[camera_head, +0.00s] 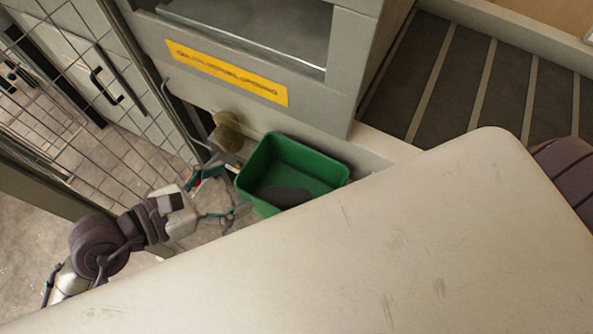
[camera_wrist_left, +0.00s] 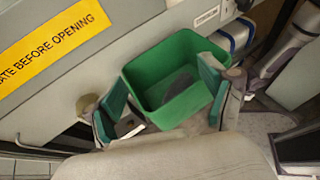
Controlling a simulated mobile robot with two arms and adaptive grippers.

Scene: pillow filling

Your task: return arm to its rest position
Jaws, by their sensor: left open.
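My left gripper (camera_head: 228,195) is at the left of the head view, low beside the near left side of a green bin (camera_head: 327,172). Its two fingers are spread apart with nothing between them. In the left wrist view, the open fingers (camera_wrist_left: 163,88) frame the green bin (camera_wrist_left: 150,113), which lies beyond them. The bin is open at the top and has something dark grey at its bottom. Whether a finger touches the bin is unclear. My right gripper is not in view.
A grey machine (camera_head: 345,60) with a yellow warning label (camera_head: 226,73) stands behind the bin. A wire mesh panel (camera_head: 110,120) is at left. A small beige round part (camera_head: 227,132) sits beside the bin. A large pale surface blocks the lower right of the head view.

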